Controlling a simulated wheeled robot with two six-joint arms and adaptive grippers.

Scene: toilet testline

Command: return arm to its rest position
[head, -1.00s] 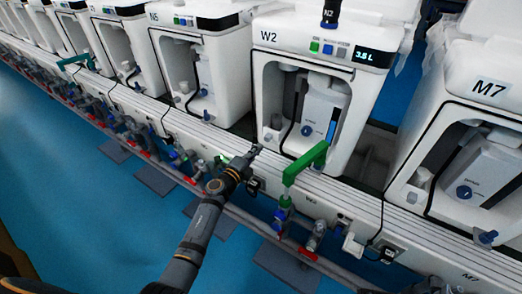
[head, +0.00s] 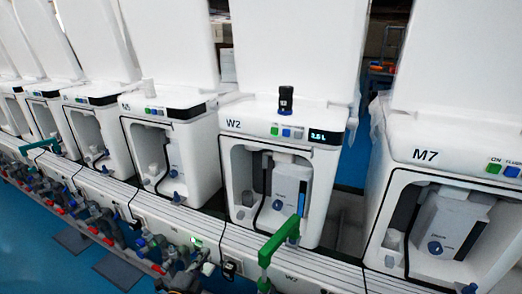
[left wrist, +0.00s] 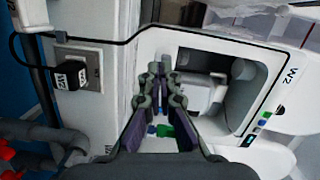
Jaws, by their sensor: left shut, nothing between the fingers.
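Unit W2 (left wrist: 262,100) lies beyond and to the right of the fingers there. I cannot tell the exact gap between the fingertips and the unit. My right gripper is in neither view.
A green-handled lever (head: 281,240) stands before W2, right of my left gripper. Unit M7 (head: 440,155) is at the right, N5 (head: 165,105) at the left. Pipes and valves (head: 95,220) run along the rail's front. Blue floor (head: 35,250) is clear at the left.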

